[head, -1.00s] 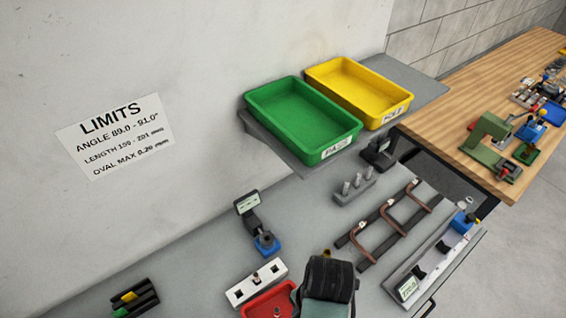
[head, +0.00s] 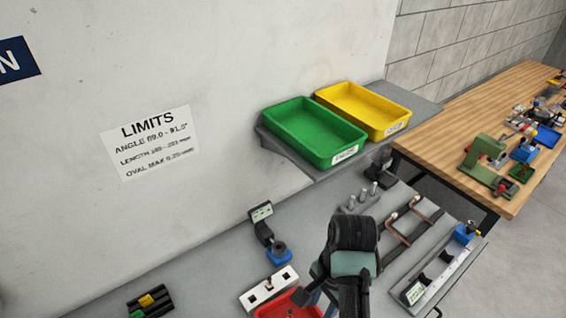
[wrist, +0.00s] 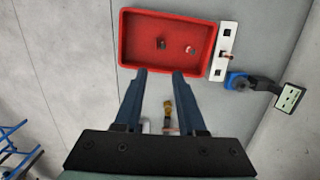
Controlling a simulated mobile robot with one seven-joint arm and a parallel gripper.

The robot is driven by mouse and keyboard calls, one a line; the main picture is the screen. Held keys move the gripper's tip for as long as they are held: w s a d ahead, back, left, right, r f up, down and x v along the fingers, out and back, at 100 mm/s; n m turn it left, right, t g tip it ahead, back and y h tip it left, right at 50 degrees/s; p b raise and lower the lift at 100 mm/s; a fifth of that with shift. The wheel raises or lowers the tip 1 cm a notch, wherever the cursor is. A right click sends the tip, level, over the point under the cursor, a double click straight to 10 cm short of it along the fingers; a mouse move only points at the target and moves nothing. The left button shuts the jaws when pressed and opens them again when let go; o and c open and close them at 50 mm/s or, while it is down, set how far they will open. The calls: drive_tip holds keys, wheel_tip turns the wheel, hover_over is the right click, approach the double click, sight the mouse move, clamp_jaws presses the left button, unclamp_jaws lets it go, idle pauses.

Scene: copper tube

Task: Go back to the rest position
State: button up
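My gripper (wrist: 159,74) is open in the wrist view, its two blue fingers apart with nothing held between the tips. It hangs above the grey bench beside a red tray (wrist: 128,28). Two small pieces lie in that tray. A small brass-coloured item (wrist: 168,108) shows between the fingers, lower in the picture; I cannot tell its height. In the head view my arm covers part of the bench and of the red tray (head: 272,309). Bent copper tubes (head: 402,210) lie on a dark rack, partly hidden behind my arm.
A green tray (head: 349,153) and a yellow tray (head: 397,127) stand on a shelf by the wall. A blue-based gauge (head: 278,254), a white block (head: 258,297) and a measuring rail (head: 440,268) stand on the bench. A wooden table (head: 470,118) is at the right.

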drive_tip(key=shift+w+d, duration=0.1)
drive_tip(key=w+a+r+n+t+b, duration=0.4)
drive_tip(key=w+r+t+b, duration=0.3)
drive_tip(key=w+r+t, duration=0.5)
drive_tip(key=w+a+r+n+t+b, duration=0.2)
drive_tip(key=w+r+n+t+b, duration=0.15)
drive_tip(key=r, duration=0.65)
drive_tip(key=s+r+n+t+b, duration=0.2)
drive_tip(key=s+r+t, duration=0.4)
drive_tip(key=s+r, duration=0.3)
drive_tip(key=s+a+r+n+t+h+b, duration=0.1)
drive_tip(key=s+r+t+b, duration=0.3)
drive_tip(key=s+r, duration=0.5)
wheel_tip(320, 180, up, 5)
drive_tip(key=t, duration=0.2)
drive_tip(key=shift+s+a+n+t, duration=0.3)
drive_tip(key=shift+s+n+t, duration=0.05)
drive_tip(key=shift+f, duration=0.1)
